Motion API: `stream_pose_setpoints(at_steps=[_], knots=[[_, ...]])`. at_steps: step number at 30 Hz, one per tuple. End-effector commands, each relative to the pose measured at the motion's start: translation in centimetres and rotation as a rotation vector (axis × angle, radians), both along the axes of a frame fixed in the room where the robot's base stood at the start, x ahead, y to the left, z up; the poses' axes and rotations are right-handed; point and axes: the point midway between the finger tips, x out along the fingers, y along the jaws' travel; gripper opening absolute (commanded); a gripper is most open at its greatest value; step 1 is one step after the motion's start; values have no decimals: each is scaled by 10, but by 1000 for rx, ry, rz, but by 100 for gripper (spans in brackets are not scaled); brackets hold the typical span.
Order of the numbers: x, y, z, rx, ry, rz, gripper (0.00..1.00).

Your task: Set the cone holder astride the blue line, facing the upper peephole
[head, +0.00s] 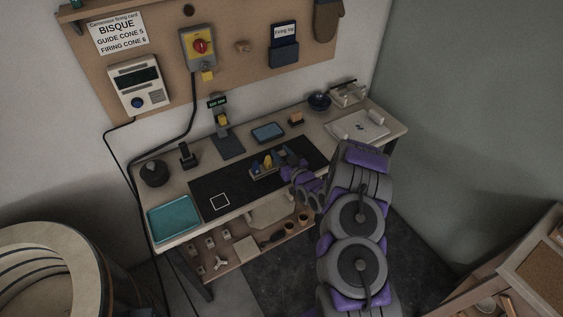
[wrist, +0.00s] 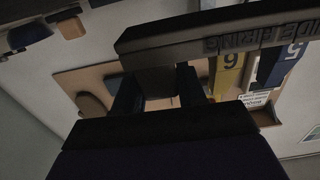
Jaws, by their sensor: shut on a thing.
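The cone holder (head: 262,174) is a grey bar carrying a yellow cone (head: 268,161) and a dark blue cone. In the head view it appears over the black mat on the workbench; I cannot tell whether it touches the mat. My gripper (head: 284,165) is shut on it from the right. In the wrist view the holder (wrist: 215,36) spans the top between my fingers (wrist: 158,78), with raised lettering, a yellow cone marked 6 (wrist: 229,76) and a blue cone marked 5 (wrist: 283,62). The round kiln (head: 70,240) stands at lower left. I cannot make out the blue line or the upper peephole.
A teal tray (head: 174,218) lies at the bench's left end. A wooden cabinet (head: 535,265) stands at lower right.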

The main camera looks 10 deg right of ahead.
Motion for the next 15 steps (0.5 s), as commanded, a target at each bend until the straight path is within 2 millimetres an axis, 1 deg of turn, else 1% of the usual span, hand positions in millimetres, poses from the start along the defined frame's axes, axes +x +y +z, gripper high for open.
stream_pose_setpoints(at_steps=[2,4,9,11,15], knots=[[1,-1,-2,2,-2,0,0],[1,-2,-9,2,0,0,0],[1,-1,-33,-1,-1,1,0],[1,0,-36,-1,-3,1,0],[1,0,-34,-2,-4,1,0]])
